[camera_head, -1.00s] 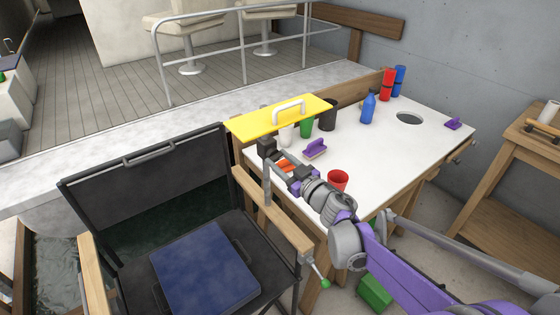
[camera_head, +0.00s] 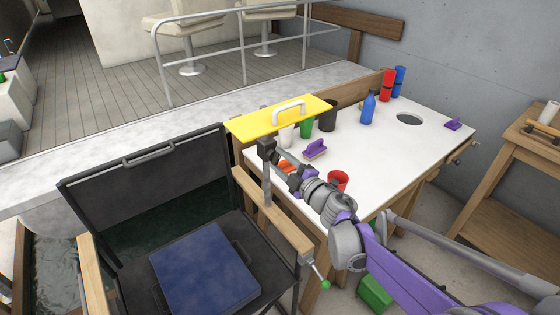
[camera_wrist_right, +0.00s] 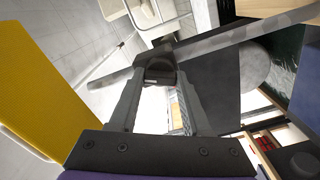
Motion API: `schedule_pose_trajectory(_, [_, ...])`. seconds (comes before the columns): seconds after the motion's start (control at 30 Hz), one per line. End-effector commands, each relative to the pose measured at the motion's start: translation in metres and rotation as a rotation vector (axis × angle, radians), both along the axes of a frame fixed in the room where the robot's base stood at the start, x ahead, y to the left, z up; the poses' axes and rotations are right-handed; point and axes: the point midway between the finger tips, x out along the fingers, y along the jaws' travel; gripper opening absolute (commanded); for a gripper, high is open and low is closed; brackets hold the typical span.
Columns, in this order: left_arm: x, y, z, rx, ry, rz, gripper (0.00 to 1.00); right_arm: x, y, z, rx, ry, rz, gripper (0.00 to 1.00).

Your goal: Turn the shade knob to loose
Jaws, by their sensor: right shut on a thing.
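The shade knob appears as a dark block-like clamp (camera_head: 266,147) on a grey upright post (camera_head: 267,185) beside the black chair's wooden armrest. My right gripper (camera_head: 275,154) reaches it from the right and is shut on it. In the right wrist view, the dark rounded knob (camera_wrist_right: 160,69) sits between my gripper's two fingertips (camera_wrist_right: 158,84), with a grey bar (camera_wrist_right: 225,38) crossing just beyond it. I see no readable loose or tight marking. My left gripper is not in view.
A yellow panel (camera_head: 255,122) with a white handle is close behind the knob. The white worktop (camera_head: 370,160) holds a red cup (camera_head: 338,181), a purple-handled brush (camera_head: 315,149) and bottles. The black chair (camera_head: 150,180) with a blue cushion (camera_head: 205,268) stands left.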

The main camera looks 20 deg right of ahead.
Motion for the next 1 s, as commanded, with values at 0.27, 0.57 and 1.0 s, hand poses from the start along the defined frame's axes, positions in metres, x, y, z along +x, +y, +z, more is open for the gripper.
schedule_pose_trajectory(0.27, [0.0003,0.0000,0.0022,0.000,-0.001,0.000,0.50,-0.0002,0.0000,-0.0001,-0.220,-0.080,0.000,0.00])
schedule_pose_trajectory(0.57, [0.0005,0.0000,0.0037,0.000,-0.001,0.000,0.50,-0.0001,0.0000,-0.0001,-0.376,-0.136,0.000,0.00])
schedule_pose_trajectory(1.0, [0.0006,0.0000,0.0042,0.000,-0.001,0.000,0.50,-0.0001,0.0000,-0.0003,-0.442,-0.160,0.000,0.00])
